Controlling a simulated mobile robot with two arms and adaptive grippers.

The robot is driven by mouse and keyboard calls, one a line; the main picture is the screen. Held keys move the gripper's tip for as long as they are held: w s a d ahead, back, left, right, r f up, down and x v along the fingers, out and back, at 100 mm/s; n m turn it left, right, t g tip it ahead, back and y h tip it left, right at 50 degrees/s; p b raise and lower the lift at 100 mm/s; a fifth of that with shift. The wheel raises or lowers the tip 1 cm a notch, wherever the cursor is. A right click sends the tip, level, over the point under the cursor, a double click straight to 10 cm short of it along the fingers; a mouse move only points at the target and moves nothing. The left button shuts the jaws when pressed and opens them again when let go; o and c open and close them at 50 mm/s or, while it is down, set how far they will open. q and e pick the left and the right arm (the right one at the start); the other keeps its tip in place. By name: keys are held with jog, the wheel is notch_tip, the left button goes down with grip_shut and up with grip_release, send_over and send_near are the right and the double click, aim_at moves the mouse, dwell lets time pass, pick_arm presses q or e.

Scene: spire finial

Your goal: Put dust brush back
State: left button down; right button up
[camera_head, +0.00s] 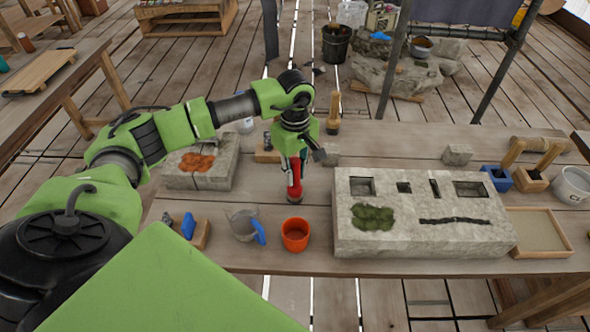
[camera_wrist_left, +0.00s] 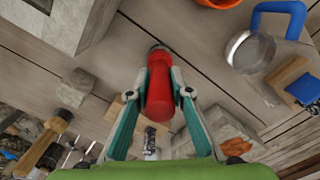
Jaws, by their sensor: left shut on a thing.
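My left gripper (camera_head: 294,160) is shut on a red-handled tool, which I take for the dust brush (camera_head: 294,181). It hangs roughly upright over the workbench, with its dark lower end pointing down; bristles are not clear. I cannot tell whether that end touches the bench. In the left wrist view the fingers (camera_wrist_left: 158,95) close on both sides of the red handle (camera_wrist_left: 158,92), and the grey end points away. My right gripper is not in view.
On the workbench (camera_head: 300,262), an orange cup (camera_head: 295,236) and clear jug (camera_head: 242,224) stand in front. A carved stone block (camera_head: 425,240) is right; another stone slab (camera_head: 200,177) is left. A wooden-handled tool (camera_head: 333,115) stands behind. Blue (camera_head: 497,181) and wooden (camera_head: 530,183) holders are far right.

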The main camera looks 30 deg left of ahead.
pick_arm(q)
jog(key=shift+f, duration=0.15)
jog(key=c, duration=1.8)
grip_release()
